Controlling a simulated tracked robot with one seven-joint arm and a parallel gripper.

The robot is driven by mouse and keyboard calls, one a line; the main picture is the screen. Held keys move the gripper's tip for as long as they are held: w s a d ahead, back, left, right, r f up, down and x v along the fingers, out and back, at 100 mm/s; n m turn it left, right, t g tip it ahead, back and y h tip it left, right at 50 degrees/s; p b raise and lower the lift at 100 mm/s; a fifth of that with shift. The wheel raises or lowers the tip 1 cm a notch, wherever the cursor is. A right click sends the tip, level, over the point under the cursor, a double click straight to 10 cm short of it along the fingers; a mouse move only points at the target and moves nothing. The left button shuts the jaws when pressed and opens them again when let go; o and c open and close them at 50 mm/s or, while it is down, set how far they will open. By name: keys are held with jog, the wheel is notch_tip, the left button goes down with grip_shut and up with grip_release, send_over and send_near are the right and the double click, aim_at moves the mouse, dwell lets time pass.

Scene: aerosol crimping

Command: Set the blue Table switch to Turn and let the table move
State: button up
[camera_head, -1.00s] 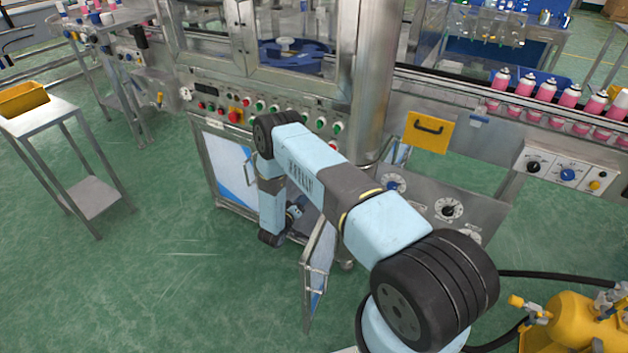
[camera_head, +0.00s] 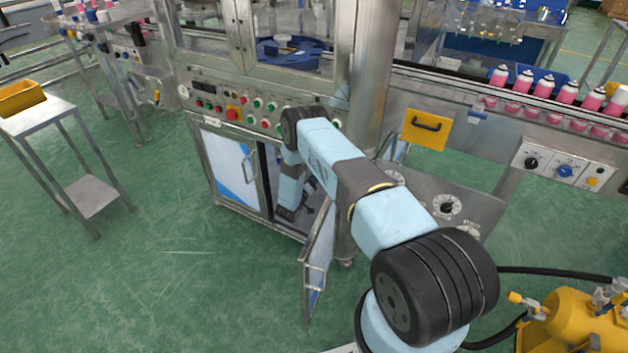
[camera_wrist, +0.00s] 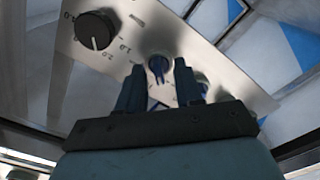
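The blue switch (camera_wrist: 158,64) is a small knob on a metal panel (camera_wrist: 228,68) in the wrist view. It shows between the two fingertips of my gripper (camera_wrist: 159,72). My gripper is open, one dark finger on each side of the knob. I cannot tell whether the fingers touch it or stand short of it. The switch's labels are too blurred to read. In the head view, the end of my arm reaches into the open cabinet under the machine, and the switch is hidden there.
A black dial (camera_wrist: 95,29) sits left of the switch on the same panel. In the head view, the open cabinet door (camera_head: 318,262) stands near my arm. A conveyor panel (camera_head: 538,158) with another blue knob (camera_head: 564,171) is at right. Green floor (camera_head: 160,270) is clear at left.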

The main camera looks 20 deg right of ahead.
jog(key=shift+c, duration=0.4)
grip_shut()
